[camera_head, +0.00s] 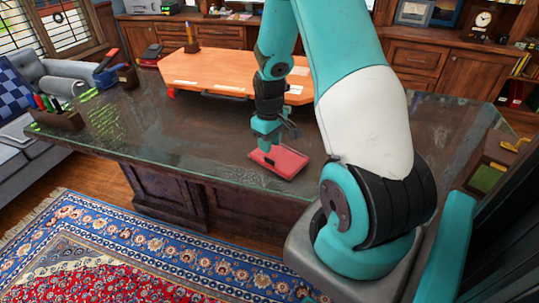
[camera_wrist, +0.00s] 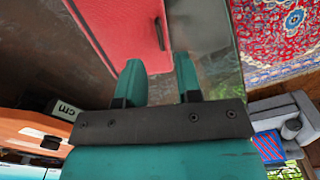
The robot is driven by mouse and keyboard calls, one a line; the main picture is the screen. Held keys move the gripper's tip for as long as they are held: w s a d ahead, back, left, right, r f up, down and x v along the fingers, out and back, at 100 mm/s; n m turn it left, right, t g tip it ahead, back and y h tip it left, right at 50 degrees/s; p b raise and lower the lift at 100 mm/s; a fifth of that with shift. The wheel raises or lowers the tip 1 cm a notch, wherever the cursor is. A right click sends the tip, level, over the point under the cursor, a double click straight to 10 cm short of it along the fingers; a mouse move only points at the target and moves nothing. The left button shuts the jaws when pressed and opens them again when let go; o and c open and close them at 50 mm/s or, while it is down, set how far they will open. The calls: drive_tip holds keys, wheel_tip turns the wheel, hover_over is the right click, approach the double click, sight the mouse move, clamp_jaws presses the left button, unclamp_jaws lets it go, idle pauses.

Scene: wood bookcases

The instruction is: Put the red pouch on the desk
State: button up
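The red pouch (camera_head: 283,164) lies flat on the dark glass-topped desk (camera_head: 210,140), close to its front edge. My gripper (camera_head: 272,140) is just above the pouch's back part, pointing down. In the wrist view the pouch (camera_wrist: 115,28) fills the top middle, with a dark clasp on it. There my gripper (camera_wrist: 158,66) shows two teal fingers set apart, with a corner of the pouch showing between their tips. I see no grip on the pouch. Whether a fingertip touches it is hard to tell.
An orange board (camera_head: 230,72) lies across the back of the desk. A pen holder (camera_head: 55,118) stands at the left end. A patterned rug (camera_head: 120,245) and grey sofa (camera_head: 30,150) are beyond the desk's front and left. The desk's left middle is clear.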

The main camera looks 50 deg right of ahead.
wheel_tip(320, 180, up, 6)
drive_tip(key=a+r+n+y, duration=0.1)
drive_tip(key=a+r, duration=0.2)
drive_tip(key=a, duration=0.3)
drive_tip(key=a+r+n+t, duration=0.1)
drive_tip(key=a+r, duration=0.2)
drive_tip(key=a, duration=0.3)
drive_tip(key=a+r+n+y, duration=0.1)
drive_tip(key=a+r, duration=0.2)
drive_tip(key=a, duration=0.3)
drive_tip(key=s+a+r+n+y, duration=0.1)
drive_tip(key=s+a+r+n, duration=0.1)
drive_tip(key=s+a, duration=0.5)
drive_tip(key=s+a+r+n+g+y, duration=0.1)
drive_tip(key=s+a+r+n, duration=0.1)
drive_tip(key=s+a+r, duration=0.3)
drive_tip(key=s+a, duration=0.3)
drive_tip(key=a, duration=0.1)
drive_tip(key=shift+s, duration=0.3)
